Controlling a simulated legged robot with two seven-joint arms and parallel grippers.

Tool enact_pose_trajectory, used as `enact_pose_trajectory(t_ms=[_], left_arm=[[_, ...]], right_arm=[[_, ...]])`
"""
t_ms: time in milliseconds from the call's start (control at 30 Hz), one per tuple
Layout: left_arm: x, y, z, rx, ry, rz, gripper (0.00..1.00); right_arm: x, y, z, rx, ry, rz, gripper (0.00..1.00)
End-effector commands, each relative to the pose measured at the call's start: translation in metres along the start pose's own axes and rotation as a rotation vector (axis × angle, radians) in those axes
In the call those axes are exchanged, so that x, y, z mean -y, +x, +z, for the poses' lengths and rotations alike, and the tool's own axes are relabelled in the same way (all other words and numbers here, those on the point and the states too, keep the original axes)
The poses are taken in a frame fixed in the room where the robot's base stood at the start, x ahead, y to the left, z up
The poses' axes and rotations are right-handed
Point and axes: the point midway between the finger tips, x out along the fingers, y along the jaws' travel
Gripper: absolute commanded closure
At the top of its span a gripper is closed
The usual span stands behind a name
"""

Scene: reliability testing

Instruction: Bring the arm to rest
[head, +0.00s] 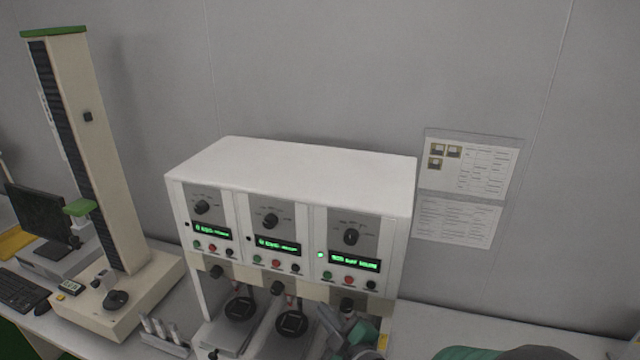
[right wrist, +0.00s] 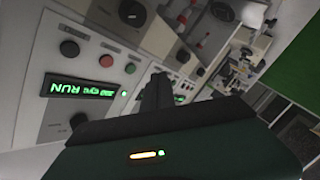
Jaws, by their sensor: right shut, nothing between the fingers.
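My right gripper (head: 345,328) shows at the bottom of the head view, in front of the right-hand station of a white test machine (head: 300,158). In the right wrist view its dark fingers (right wrist: 156,95) are together with nothing between them, close to the machine's front panel. The right-hand panel's display (head: 354,262) is lit green and a green lamp glows beside it. In the right wrist view this display (right wrist: 80,89) appears upside down and reads RUN. My left gripper is not in view.
A tall column tester (head: 92,150) stands at the left, with a monitor (head: 40,217) and keyboard (head: 22,291). A small rack (head: 163,338) sits between it and the machine. Two papers (head: 468,165) hang on the wall. The bench right of the machine looks mostly clear.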

Motion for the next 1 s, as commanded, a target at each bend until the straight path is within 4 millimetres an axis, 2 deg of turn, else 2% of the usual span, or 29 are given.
enact_pose_trajectory(t_ms=[33,67,100,167,200,233,300,333,433,500,567,667,1000], left_arm=[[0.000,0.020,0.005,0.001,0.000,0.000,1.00],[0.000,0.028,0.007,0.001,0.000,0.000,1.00],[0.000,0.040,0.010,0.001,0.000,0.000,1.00],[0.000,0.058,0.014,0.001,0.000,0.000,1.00],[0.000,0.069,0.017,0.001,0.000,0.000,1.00],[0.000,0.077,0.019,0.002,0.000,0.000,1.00],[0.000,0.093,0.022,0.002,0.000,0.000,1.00],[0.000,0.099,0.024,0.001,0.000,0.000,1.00],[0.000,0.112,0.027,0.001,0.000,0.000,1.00],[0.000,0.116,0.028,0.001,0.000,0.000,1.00],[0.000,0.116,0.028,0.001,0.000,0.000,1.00],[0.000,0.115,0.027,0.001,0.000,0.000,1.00],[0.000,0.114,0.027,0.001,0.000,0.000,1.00]], right_arm=[[0.013,-0.005,0.032,0.082,0.051,-0.028,1.00],[0.019,-0.011,0.053,0.149,0.097,-0.050,1.00],[0.030,-0.022,0.082,0.251,0.172,-0.081,1.00],[0.049,-0.048,0.128,0.426,0.308,-0.117,1.00],[0.062,-0.070,0.155,0.546,0.406,-0.134,1.00],[0.072,-0.087,0.173,0.634,0.480,-0.143,1.00],[0.097,-0.131,0.207,0.831,0.649,-0.150,1.00],[0.107,-0.149,0.217,0.907,0.715,-0.152,1.00],[0.134,-0.200,0.234,1.110,0.895,-0.144,1.00],[0.146,-0.222,0.237,1.200,0.974,-0.138,1.00],[0.151,-0.233,0.237,1.245,1.011,-0.136,1.00],[0.152,-0.239,0.236,1.266,1.028,-0.136,1.00],[0.151,-0.238,0.235,1.263,1.023,-0.138,1.00]])
